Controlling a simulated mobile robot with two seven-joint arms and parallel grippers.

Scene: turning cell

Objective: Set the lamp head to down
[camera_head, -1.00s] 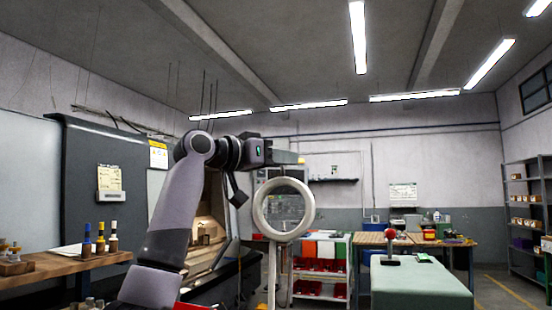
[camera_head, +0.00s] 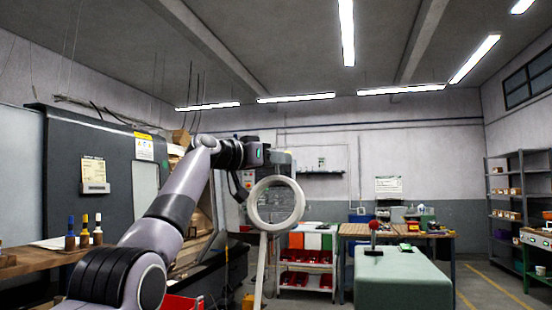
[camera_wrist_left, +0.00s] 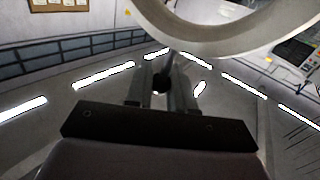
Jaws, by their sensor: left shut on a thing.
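The lamp head is a pale ring (camera_head: 252,205) on a thin white stand (camera_head: 261,268), right of the machine in the head view. The ring is upright and faces me. My left gripper (camera_head: 284,157) is just above the ring's top. In the left wrist view, the two fingers (camera_wrist_left: 162,84) are closed around a small dark knob or handle, and the lamp ring (camera_wrist_left: 222,48) curves across the top right beside them. How the knob joins the lamp is hidden. My right gripper is in neither view.
A dark machine (camera_head: 118,165) and a wooden bench (camera_head: 40,262) stand on the left. A red-bin rack (camera_head: 306,262) is behind the lamp. A green-topped table (camera_head: 400,285) stands to the right. Free floor shows at the far right.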

